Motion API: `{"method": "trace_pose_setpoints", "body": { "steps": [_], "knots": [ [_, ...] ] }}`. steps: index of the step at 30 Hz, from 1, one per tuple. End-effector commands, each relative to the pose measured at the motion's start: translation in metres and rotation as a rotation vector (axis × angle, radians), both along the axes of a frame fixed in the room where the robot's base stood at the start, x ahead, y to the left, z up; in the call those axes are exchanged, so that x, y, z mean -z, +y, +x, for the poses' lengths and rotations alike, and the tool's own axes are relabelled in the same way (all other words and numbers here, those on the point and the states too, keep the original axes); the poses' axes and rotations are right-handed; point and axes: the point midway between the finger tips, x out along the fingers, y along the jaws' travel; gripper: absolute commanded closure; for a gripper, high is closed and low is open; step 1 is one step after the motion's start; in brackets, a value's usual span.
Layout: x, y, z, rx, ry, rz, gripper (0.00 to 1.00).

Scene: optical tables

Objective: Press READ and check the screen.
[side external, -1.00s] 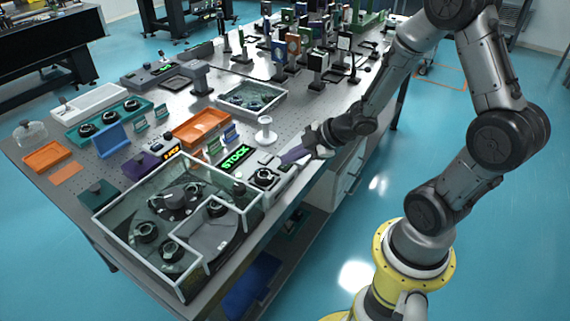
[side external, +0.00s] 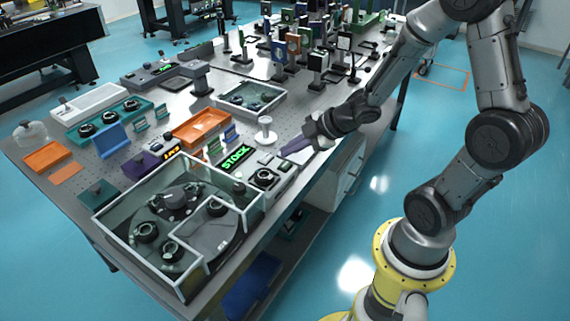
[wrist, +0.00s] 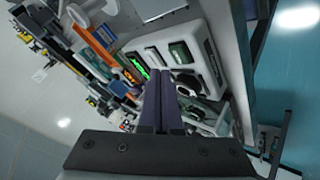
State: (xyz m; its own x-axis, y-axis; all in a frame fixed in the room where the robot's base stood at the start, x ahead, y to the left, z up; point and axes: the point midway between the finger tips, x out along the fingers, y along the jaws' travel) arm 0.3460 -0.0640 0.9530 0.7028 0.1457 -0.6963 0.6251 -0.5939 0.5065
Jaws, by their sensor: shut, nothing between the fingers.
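My gripper (side external: 284,153) has purple fingers, shut and empty, beside the right edge of the table. The fingers also show in the wrist view (wrist: 163,75). In the side view they are just right of a light grey unit (side external: 284,167) that carries a black round part (side external: 264,178). A black display (side external: 236,159) left of that unit reads STOCK in green; its lit green text also shows in the wrist view (wrist: 137,66). I cannot make out a READ label on any button. I cannot tell whether the fingertips touch anything.
A glass-walled box (side external: 187,272) with round black parts stands at the front. A white spool-shaped stand (side external: 265,137) is close to the left of my fingers. A purple box (side external: 148,166) has a small orange-lit display (side external: 172,152). An orange tray (side external: 203,125) lies behind.

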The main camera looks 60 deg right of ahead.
Motion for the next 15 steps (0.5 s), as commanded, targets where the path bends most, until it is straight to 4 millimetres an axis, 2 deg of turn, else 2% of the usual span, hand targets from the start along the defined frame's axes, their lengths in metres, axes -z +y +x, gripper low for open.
{"method": "trace_pose_setpoints", "body": {
  "steps": [10,15],
  "knots": [
    [-0.032,0.000,0.001,0.000,-0.002,-0.001,1.00],
    [-0.039,0.000,0.000,0.001,0.001,-0.001,1.00]
  ]
}}
